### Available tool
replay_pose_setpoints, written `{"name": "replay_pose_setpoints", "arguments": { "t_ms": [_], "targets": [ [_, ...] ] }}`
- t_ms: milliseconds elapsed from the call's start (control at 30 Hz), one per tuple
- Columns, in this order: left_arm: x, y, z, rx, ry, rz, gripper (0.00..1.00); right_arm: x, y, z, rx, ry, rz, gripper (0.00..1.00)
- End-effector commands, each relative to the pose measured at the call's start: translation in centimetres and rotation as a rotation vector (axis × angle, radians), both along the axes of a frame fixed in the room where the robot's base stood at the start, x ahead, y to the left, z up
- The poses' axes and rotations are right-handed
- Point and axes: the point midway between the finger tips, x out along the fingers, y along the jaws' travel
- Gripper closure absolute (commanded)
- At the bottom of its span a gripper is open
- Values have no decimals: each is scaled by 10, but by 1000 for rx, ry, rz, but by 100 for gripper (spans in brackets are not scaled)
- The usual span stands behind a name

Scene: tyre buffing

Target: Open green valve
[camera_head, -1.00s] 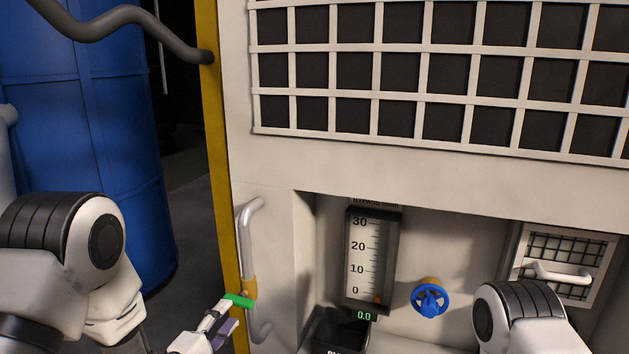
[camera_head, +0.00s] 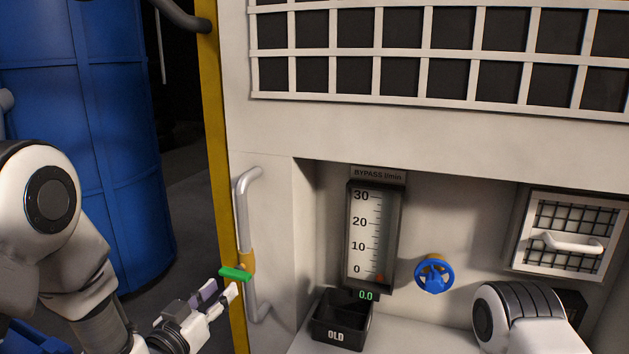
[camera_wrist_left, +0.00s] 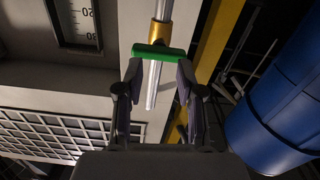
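The green valve lever (camera_head: 235,273) sits on a brass valve body (camera_head: 247,262) in a vertical silver pipe (camera_head: 242,217) at the cabinet's left edge. The lever lies crosswise to the pipe. In the left wrist view the lever (camera_wrist_left: 158,52) spans the space just beyond my fingertips. My left gripper (camera_head: 219,291) is open, just below and in front of the lever, with its fingers apart (camera_wrist_left: 159,72) near the lever's two ends. I cannot tell whether they touch it. My right gripper is out of view; only part of my right arm shows.
The bypass gauge (camera_head: 365,235) reads 0.0. A blue handwheel (camera_head: 433,274) and a mesh panel with a handle (camera_head: 569,236) are to its right. A black OLD bin (camera_head: 341,322) stands below. A yellow post (camera_head: 214,160) and blue drum (camera_head: 85,150) are left.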

Motion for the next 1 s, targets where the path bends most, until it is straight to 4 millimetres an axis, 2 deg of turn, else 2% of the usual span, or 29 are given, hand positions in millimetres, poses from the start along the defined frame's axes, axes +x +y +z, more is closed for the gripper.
{"name": "replay_pose_setpoints", "arguments": {
  "t_ms": [233, 600, 867, 967, 1000],
  "targets": [
    [3, -1, 2, -4, 1, 0, 62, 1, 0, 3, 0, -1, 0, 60],
    [22, -8, 2, -5, 2, -1, 62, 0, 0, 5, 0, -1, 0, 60],
    [24, -8, 2, -5, 3, 0, 62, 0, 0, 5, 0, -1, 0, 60],
    [24, -8, 2, -6, 2, 0, 94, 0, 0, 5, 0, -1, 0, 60],
    [24, -8, 2, -6, 2, 0, 100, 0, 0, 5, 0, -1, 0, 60]
  ]
}}
